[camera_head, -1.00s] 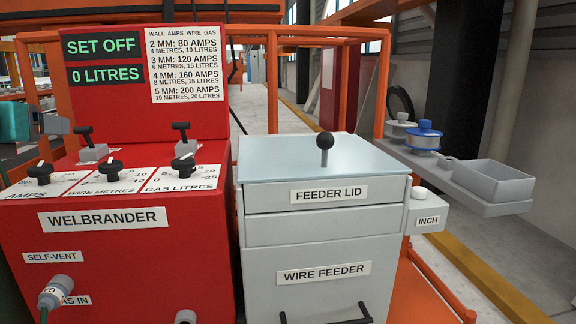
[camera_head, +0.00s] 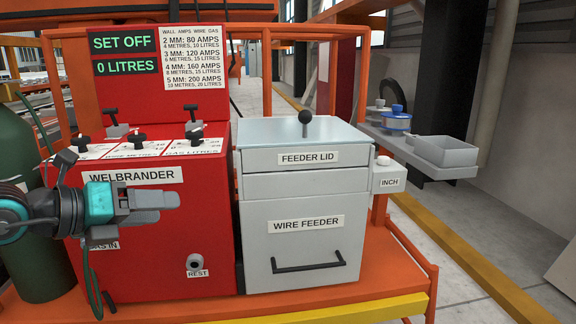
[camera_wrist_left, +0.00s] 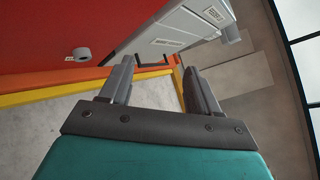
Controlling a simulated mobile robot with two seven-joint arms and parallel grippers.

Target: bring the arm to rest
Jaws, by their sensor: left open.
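My left gripper (camera_head: 168,198) reaches in from the left, in front of the red Welbrander machine (camera_head: 160,245). Its jaws point right and are apart. In the left wrist view the two fingers (camera_wrist_left: 160,85) stand open with nothing between them. A round grey socket labelled REST (camera_head: 194,262) is low on the machine's front, below and right of the gripper; a round grey fitting (camera_wrist_left: 82,54) shows on the red face in the left wrist view. The gripper hides part of the front, including most of the gas-in area. My right gripper is not in view.
The grey wire feeder (camera_head: 300,215) with a black-knobbed lid (camera_head: 285,132) stands right of the machine. A green cylinder (camera_head: 30,235) is at the left. A side shelf (camera_head: 430,168) carries a grey tray and a blue-topped spool. An orange platform edge runs below.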

